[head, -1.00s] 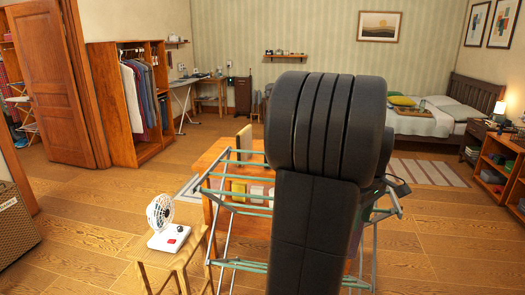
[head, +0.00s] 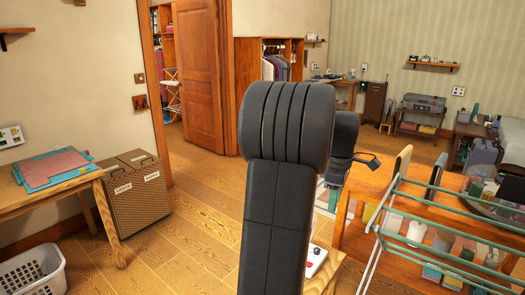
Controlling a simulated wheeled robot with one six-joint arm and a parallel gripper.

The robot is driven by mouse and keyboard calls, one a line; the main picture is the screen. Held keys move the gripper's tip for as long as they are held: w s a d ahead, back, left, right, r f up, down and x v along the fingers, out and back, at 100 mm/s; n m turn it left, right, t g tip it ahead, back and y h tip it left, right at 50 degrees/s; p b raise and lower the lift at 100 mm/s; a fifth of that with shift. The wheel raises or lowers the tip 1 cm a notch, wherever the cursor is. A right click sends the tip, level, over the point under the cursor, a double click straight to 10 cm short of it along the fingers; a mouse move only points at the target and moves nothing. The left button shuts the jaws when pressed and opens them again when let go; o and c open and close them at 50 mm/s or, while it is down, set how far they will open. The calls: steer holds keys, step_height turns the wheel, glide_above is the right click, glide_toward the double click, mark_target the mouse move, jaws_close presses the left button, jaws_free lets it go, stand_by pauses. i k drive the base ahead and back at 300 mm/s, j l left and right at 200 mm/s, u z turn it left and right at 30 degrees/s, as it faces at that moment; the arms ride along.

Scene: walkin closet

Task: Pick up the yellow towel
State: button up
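My arm stands upright in the middle and hides part of the room. Part of my gripper (head: 368,161) shows as a dark shape right of the arm's top, and its fingertips cannot be made out. I see nothing held in it.
A green drying rack (head: 440,190) stands at the right by a wooden table (head: 375,182) with several items. At the left are a desk with folded cloths (head: 58,168), a lidded hamper (head: 140,200) and a white basket (head: 33,275). Open floor (head: 190,235) lies between.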

mark_target(401, 169)
steer(key=i+j+u, duration=0.7)
steer(key=i+u, duration=0.2)
steer(key=i+j+u, duration=0.1)
steer(key=i+u, duration=0.3)
steer(key=i+l+z, duration=0.1)
steer(key=i+z, duration=0.4)
steer(key=i+j+z, duration=0.1)
steer(key=i+z, duration=0.35)
steer(key=i+j+z, duration=0.35)
steer(key=i+z, duration=0.15)
steer(key=i+l+z, duration=0.2)
steer(key=i+z, duration=0.2)
steer(key=i, duration=0.15)
steer(key=i+z, duration=0.45)
steer(key=i, duration=0.15)
steer(key=i+j+z, duration=0.1)
steer(key=i+z, duration=0.3)
steer(key=i, duration=0.2)
steer(key=i+l+z, duration=0.1)
steer(key=i+z, duration=0.4)
steer(key=i+j+z, duration=0.1)
steer(key=i+z, duration=0.35)
steer(key=i+j+z, duration=0.25)
steer(key=i+z, duration=0.25)
steer(key=i+l+z, duration=0.1)
steer(key=i+z, duration=0.6)
steer(key=i, duration=0.15)
